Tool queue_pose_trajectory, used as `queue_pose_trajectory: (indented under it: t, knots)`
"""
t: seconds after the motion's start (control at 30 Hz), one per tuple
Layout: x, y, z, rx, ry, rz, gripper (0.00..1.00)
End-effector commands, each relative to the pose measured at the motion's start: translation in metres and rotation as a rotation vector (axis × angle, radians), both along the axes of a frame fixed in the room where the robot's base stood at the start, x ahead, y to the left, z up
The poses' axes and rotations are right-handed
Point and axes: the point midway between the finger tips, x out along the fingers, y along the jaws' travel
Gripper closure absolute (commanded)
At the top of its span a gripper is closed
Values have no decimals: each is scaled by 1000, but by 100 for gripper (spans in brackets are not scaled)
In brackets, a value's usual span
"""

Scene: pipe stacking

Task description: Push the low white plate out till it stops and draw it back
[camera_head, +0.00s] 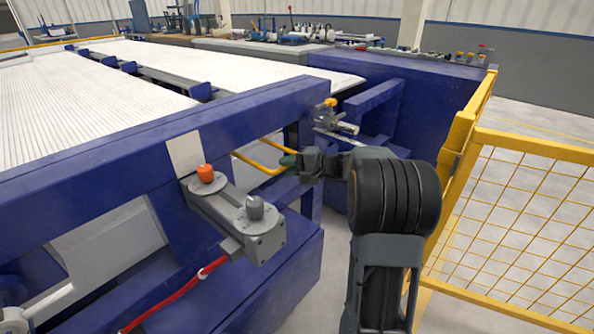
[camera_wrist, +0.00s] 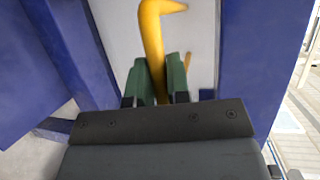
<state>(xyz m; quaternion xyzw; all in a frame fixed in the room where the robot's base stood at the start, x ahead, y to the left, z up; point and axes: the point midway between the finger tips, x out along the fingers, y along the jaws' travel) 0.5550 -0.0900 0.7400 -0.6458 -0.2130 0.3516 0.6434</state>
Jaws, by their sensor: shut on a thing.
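My gripper (camera_head: 288,161) is shut on a yellow bent handle (camera_head: 258,164) in the gap below the blue frame beam. In the wrist view, the green fingertips of my gripper (camera_wrist: 159,76) sit on either side of the yellow handle (camera_wrist: 152,36). A pale white flat surface (camera_wrist: 206,40) shows behind the handle between blue posts; I cannot tell for certain that it is the low white plate. The handle's lower end is hidden by my gripper in the wrist view.
A blue beam (camera_head: 120,148) runs across in front, with a grey actuator (camera_head: 236,216) and red hose (camera_head: 190,284) below. A yellow mesh fence (camera_head: 520,205) stands close on the right of my arm. Blue posts (camera_wrist: 240,60) flank my gripper. White pipes (camera_head: 90,100) lie behind.

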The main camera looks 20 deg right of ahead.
Motion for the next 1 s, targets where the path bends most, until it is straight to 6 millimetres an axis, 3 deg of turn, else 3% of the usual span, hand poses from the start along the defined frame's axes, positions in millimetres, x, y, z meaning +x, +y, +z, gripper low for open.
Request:
queue_pose_trajectory:
  t: [0.1,0.2,0.57,0.6,0.83,1.0]
  knots:
    - [26,12,1,-1,-4,-1,100]
    - [39,17,1,-1,-4,-3,100]
    - [45,18,1,-1,-3,-9,100]
    - [45,18,1,-1,-3,-9,82]
    - [44,19,1,-1,-2,-7,60]
    - [44,19,1,-1,-2,-5,59]
